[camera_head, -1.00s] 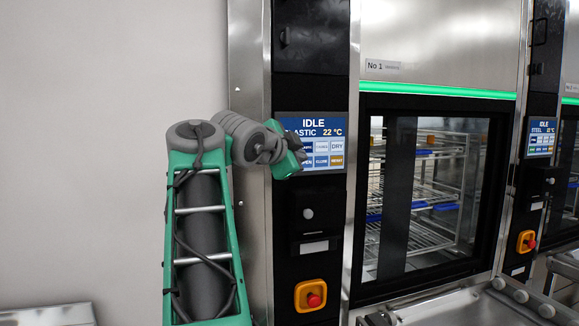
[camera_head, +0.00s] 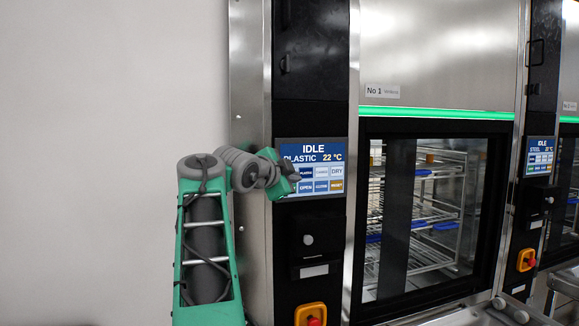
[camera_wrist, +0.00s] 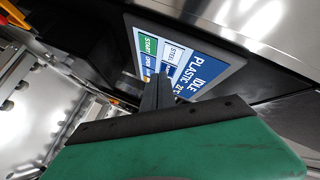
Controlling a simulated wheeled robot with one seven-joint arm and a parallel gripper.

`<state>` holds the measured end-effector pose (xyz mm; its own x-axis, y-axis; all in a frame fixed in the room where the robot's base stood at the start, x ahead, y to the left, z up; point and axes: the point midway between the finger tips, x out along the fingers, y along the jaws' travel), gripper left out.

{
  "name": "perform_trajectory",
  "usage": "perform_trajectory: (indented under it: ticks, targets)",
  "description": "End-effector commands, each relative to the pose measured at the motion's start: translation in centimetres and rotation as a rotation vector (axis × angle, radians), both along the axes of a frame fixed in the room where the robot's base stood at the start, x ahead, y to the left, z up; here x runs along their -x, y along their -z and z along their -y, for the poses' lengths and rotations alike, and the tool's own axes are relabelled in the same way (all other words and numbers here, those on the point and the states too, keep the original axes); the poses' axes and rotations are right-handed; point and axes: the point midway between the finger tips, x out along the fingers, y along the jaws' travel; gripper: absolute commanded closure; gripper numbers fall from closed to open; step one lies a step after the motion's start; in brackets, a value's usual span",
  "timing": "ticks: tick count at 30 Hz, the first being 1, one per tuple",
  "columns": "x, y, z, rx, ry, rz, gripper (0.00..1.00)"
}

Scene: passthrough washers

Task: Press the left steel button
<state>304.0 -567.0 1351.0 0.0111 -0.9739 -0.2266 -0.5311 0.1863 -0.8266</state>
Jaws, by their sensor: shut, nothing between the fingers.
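The left control screen (camera_head: 312,152) is lit and reads IDLE, PLASTIC, 22 °C, with two rows of buttons below. In the wrist view the pale STEEL button (camera_wrist: 176,52) shows beside the green START button (camera_wrist: 148,45). In the head view my gripper hides the left end of the button rows, including the STEEL button. My gripper (camera_head: 294,177) is at the left part of the screen. In the wrist view its dark, closed fingertips (camera_wrist: 160,80) are in front of the button rows, near the STEEL button. I cannot tell whether they touch the screen.
Below the screen are a round knob (camera_head: 308,239) and a red emergency button (camera_head: 314,322) on an orange mount. The No 1 washer's glass door (camera_head: 450,215) is to the right, with racks inside. A second screen (camera_head: 540,155) is further right. A bare wall is at left.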

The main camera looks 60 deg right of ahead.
Motion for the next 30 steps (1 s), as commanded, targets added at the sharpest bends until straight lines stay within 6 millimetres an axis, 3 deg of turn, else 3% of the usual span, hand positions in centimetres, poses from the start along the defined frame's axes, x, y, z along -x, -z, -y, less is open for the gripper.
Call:
perform_trajectory:
  ticks: [7, 30]
  targets:
    - [-1.11, -0.04, 1.15, 0.001, 0.001, 0.001, 1.00]
    - [-1.13, 0.06, 1.14, 0.000, 0.000, 0.000, 1.00]
